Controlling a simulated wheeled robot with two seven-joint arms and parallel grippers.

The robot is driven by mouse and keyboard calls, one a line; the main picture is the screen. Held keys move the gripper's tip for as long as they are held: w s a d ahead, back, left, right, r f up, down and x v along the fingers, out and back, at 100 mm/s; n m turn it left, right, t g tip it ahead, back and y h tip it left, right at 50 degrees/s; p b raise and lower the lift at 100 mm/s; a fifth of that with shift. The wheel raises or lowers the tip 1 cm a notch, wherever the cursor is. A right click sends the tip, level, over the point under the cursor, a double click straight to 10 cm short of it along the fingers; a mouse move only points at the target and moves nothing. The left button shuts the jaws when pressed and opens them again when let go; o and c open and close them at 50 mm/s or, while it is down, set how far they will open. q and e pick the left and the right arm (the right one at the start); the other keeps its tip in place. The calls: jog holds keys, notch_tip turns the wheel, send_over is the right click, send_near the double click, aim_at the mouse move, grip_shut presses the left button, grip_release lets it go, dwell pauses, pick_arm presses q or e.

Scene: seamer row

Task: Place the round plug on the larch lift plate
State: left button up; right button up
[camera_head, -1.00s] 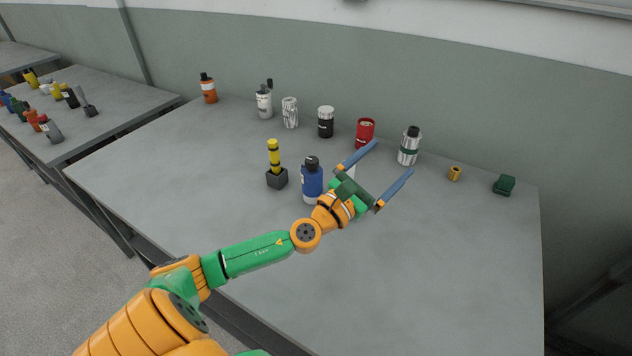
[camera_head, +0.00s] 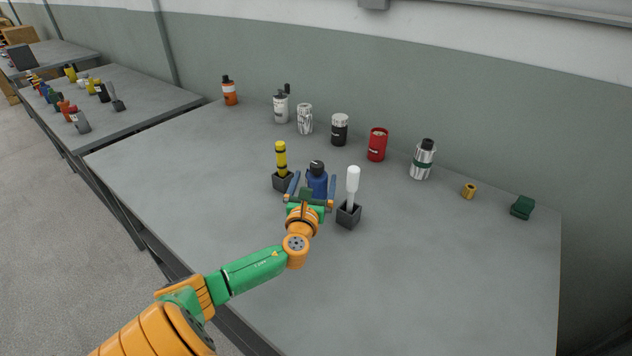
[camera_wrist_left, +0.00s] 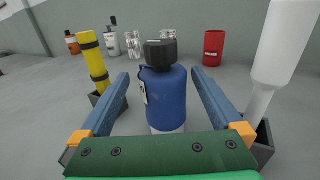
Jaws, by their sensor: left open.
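My left gripper (camera_head: 313,178) is open, its two blue fingers on either side of a blue bottle with a black cap (camera_head: 317,183). In the left wrist view the bottle (camera_wrist_left: 165,98) stands upright between the fingers, with visible gaps at its sides. A small brass-coloured cylinder (camera_head: 469,191) stands at the right of the table, apart from the gripper; I cannot tell whether it is the round plug. I cannot make out a larch lift plate. My right gripper is not in view.
A yellow-and-black rod (camera_head: 281,158) and a white-topped rod (camera_head: 353,186) stand in dark blocks beside the gripper. Several canisters, including a red one (camera_head: 377,145), line the back. A green block (camera_head: 522,207) sits far right. The table's (camera_head: 440,285) front right is clear.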

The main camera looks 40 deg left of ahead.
aim_at(316, 172)
pick_arm(q)
jog(key=shift+w+a, duration=0.2)
jog(key=shift+w, duration=0.25)
jog(key=shift+w+f, duration=0.2)
jog(key=shift+w, duration=0.15)
jog(key=shift+s+r, duration=0.1)
jog(key=shift+s, duration=0.1)
jog(key=c, duration=0.9)
grip_shut()
notch_tip(316, 172, up, 3)
jog(key=shift+w+r+p, duration=0.1)
jog(key=shift+r+p, duration=0.1)
jog(key=shift+p, duration=0.4)
jog(key=s+d+r+p, duration=0.3)
jog(key=s+r, duration=0.6)
jog(key=s, duration=0.5)
jog(key=shift+r+p, duration=0.3)
jog(key=shift+p, duration=0.1)
